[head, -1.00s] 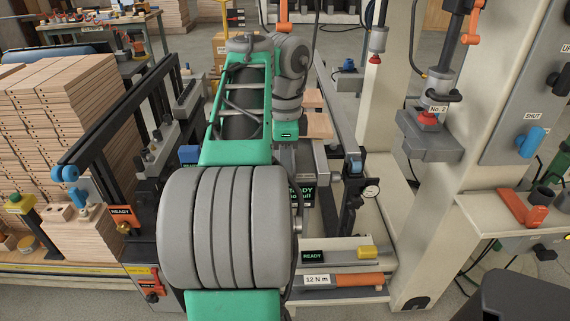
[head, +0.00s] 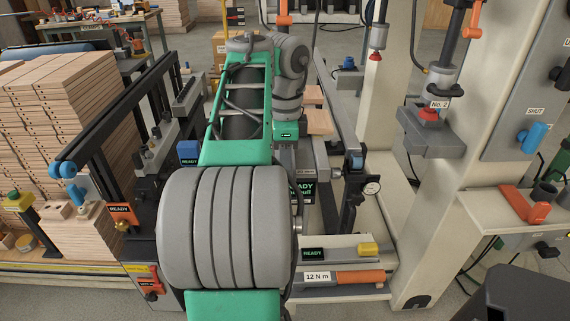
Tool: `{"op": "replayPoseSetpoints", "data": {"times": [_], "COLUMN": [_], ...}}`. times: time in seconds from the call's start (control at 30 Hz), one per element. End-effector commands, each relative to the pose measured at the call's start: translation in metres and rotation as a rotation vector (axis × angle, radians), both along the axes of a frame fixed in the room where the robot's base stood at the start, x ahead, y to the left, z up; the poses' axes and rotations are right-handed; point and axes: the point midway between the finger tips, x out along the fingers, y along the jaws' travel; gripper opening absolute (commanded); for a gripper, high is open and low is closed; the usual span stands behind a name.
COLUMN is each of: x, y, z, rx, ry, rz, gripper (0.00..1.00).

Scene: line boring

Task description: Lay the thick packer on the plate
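My arm reaches away from me up the middle of the head view, and its wrist (head: 287,128) bends down at the far end. My gripper is below that wrist, mostly hidden behind the arm, and its fingers cannot be made out. I cannot tell whether it holds anything. No thick packer can be picked out with certainty. Pale wooden pieces (head: 319,122) lie just right of the wrist, partly covered. The plate cannot be told apart from the grey machine parts around the arm.
Stacked wooden boards (head: 62,108) stand at left beside a black frame (head: 115,112). A pale post (head: 440,195) with a No. 2 tool stands at right.

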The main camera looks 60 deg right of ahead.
Motion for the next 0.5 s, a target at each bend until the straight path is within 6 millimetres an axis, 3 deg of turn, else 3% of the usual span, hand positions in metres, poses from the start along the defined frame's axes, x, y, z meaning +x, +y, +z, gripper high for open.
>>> {"op": "replayPoseSetpoints", "data": {"times": [0.2, 0.5], "x": [0.0000, 0.0000], "y": [0.0000, 0.0000], "z": [0.0003, 0.0048], "rx": [0.000, 0.001], "ry": [0.000, 0.000], "rz": [0.000, 0.000], "gripper": [0.48, 0.49]}}
